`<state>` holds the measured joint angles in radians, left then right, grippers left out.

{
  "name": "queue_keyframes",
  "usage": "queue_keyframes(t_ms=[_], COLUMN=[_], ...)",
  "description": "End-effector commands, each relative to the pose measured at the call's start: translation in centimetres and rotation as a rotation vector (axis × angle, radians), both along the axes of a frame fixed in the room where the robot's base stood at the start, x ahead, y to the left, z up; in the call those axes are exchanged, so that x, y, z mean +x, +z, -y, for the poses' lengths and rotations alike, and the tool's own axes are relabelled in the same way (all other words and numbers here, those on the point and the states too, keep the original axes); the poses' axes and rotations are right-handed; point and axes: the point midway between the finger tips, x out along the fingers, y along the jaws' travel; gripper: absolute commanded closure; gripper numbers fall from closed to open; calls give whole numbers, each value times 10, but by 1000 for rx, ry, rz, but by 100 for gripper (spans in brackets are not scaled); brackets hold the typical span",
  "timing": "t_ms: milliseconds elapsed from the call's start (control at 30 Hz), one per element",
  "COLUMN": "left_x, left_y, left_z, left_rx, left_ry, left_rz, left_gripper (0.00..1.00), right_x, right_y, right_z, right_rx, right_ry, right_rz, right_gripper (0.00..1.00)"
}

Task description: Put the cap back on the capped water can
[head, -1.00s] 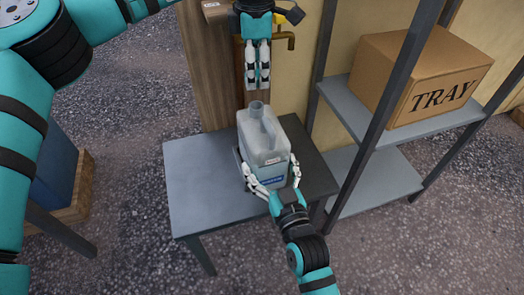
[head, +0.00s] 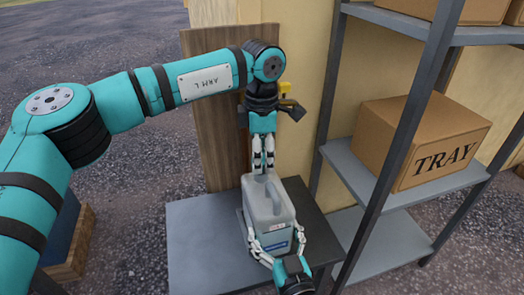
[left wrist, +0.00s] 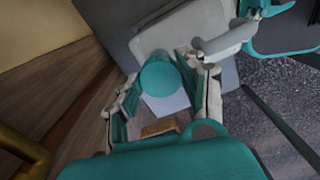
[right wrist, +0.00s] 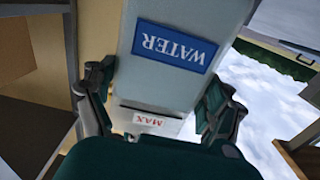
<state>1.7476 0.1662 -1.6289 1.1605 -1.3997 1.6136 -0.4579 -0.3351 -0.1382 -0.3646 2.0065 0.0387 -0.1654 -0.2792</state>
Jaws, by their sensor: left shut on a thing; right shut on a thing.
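The water can (head: 270,211) is a pale grey jug standing upright on a grey table. My right gripper (head: 277,247) is shut around its lower body from the front. In the right wrist view the can (right wrist: 172,88) shows a blue WATER label and a red MAX label, both upside down. My left gripper (head: 263,170) points straight down at the can's top, at the neck. In the left wrist view it is shut on a round teal cap (left wrist: 160,78), held between its fingers. The fingers hide the neck, so I cannot tell whether the cap touches it.
The grey table (head: 200,240) has bare room left of the can. A metal shelf (head: 400,195) holding a cardboard box marked TRAY (head: 425,140) stands close on the right. A wooden board (head: 215,120) and a brass pipe (left wrist: 22,150) are behind, near my left arm.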

Motion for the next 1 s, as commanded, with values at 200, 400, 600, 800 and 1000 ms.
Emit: queue_keyframes(t_ms=[200, 400, 600, 800, 1000], left_x=[0, 0, 0, 0, 0], left_y=[1, 1, -8, -17, -17], left_z=[0, 0, 0, 0, 0], left_rx=[0, 0, -1, -1, -1], left_ry=[0, 0, 0, 1, 1], left_rz=[1, 1, 1, 1, 1], left_gripper=[75, 75, 75, 75, 75], right_x=[0, 0, 0, 0, 0], right_y=[0, 0, 0, 0, 0], right_z=[0, 0, 0, 0, 0], right_rx=[0, 0, 0, 0, 0], right_ry=[0, 0, 0, 0, 0], right_rz=[0, 0, 0, 0, 0], right_gripper=[72, 72, 72, 72, 72])
